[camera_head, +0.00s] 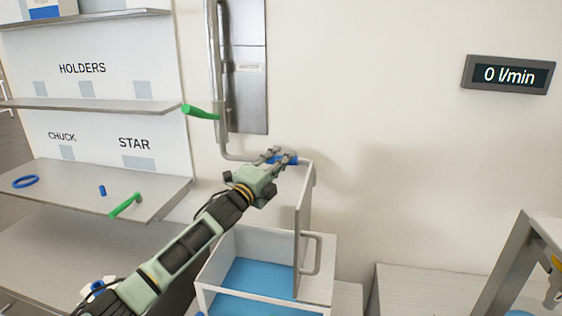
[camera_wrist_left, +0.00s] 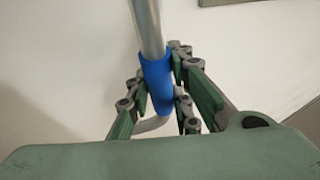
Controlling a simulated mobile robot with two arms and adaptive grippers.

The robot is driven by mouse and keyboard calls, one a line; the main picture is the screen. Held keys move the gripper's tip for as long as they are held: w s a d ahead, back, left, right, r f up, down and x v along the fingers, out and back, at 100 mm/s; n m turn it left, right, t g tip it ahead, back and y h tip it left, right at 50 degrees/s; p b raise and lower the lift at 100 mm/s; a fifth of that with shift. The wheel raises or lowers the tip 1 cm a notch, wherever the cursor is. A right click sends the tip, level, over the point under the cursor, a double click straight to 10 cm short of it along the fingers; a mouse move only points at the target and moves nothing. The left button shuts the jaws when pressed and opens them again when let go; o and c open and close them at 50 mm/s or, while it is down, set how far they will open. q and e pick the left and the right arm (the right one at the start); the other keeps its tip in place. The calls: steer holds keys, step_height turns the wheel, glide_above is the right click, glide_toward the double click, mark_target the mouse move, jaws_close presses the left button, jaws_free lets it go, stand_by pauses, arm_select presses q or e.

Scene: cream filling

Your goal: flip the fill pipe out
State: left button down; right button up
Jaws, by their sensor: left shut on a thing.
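The grey fill pipe (camera_head: 238,156) runs from the foot of the vertical wall pipe to the right, above a white open-topped box. It carries a blue sleeve (camera_head: 287,160). My left gripper (camera_head: 281,155) is at this sleeve, its fingers on either side of it. In the left wrist view the blue sleeve (camera_wrist_left: 157,82) sits between the fingers of my left gripper (camera_wrist_left: 160,95), and the bare pipe (camera_wrist_left: 148,28) runs on above it. The fingers hide part of the sleeve. My right gripper is not in view.
A green lever (camera_head: 200,112) sticks out left from the vertical pipe (camera_head: 213,60). The white box (camera_head: 245,245) with a blue floor stands below my gripper. Shelves (camera_head: 100,187) stand left, with a blue ring (camera_head: 26,181) and a green handle (camera_head: 124,205). A flow display (camera_head: 509,75) reads 0 l/min.

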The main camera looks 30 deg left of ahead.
arm_select(q)
steer(key=shift+s, duration=0.1)
steer(key=s+a+m+g+h+b, duration=0.2)
steer(key=s+m+g+h+b, duration=0.3)
steer(key=s+m+g+h, duration=0.4)
steer(key=shift+s+a+f+m+g+h, duration=0.15)
steer(key=shift+s+a+m+g+h, duration=0.35)
steer(key=shift+s+h, duration=2.3)
steer(key=shift+d, duration=0.15)
